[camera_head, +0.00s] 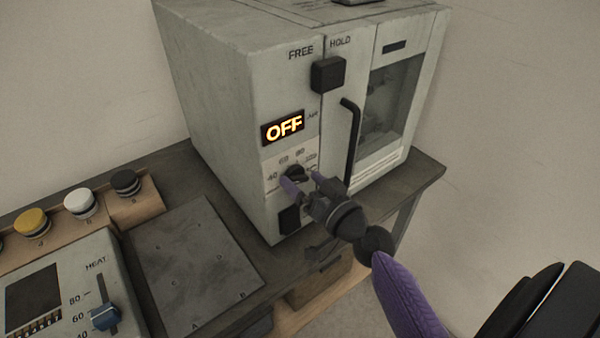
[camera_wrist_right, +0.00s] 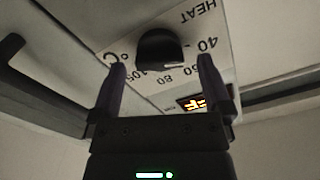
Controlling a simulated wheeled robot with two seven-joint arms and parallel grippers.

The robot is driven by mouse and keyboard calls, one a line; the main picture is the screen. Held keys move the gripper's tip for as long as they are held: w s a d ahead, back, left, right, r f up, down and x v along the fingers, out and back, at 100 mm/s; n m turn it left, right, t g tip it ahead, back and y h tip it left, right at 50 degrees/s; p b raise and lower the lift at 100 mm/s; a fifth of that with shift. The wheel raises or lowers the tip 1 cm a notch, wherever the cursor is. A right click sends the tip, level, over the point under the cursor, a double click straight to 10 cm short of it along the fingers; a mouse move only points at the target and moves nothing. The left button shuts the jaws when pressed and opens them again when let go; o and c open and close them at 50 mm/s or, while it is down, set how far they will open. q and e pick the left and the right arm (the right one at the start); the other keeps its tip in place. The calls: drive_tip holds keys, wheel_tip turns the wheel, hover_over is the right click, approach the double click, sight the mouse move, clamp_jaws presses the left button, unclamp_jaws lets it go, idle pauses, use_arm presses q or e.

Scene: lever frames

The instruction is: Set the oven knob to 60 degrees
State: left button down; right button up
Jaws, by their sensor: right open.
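The oven (camera_head: 225,110) is a pale box with a display (camera_head: 284,127) reading OFF. Its dark round knob (camera_head: 294,172) sits below the display on a scale with 40, 60 and 80 marks. The knob also shows in the right wrist view (camera_wrist_right: 161,48), where its pointer setting is hard to read. My right gripper (camera_head: 302,182) is open, with its purple fingers on either side of the knob in the head view. In the right wrist view the fingers (camera_wrist_right: 161,78) stand apart, with the knob beyond and between their tips; contact cannot be told. My left gripper is not in view.
The oven has a black FREE/HOLD switch (camera_head: 328,74), a vertical black door handle (camera_head: 351,140) and a dark button (camera_head: 289,219) under the knob. A HEAT panel with a blue slider (camera_head: 105,317), a grey plate (camera_head: 190,265) and coloured buttons (camera_head: 80,204) lie to the left.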

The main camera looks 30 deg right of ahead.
drive_tip(key=shift+w, duration=0.5)
drive_tip(key=c, duration=1.3)
drive_tip(key=m, duration=0.3)
drive_tip(key=shift+m, duration=0.4)
drive_tip(key=m, duration=0.4)
drive_tip(key=shift+f+m, duration=0.1)
drive_tip(key=shift+m, duration=0.3)
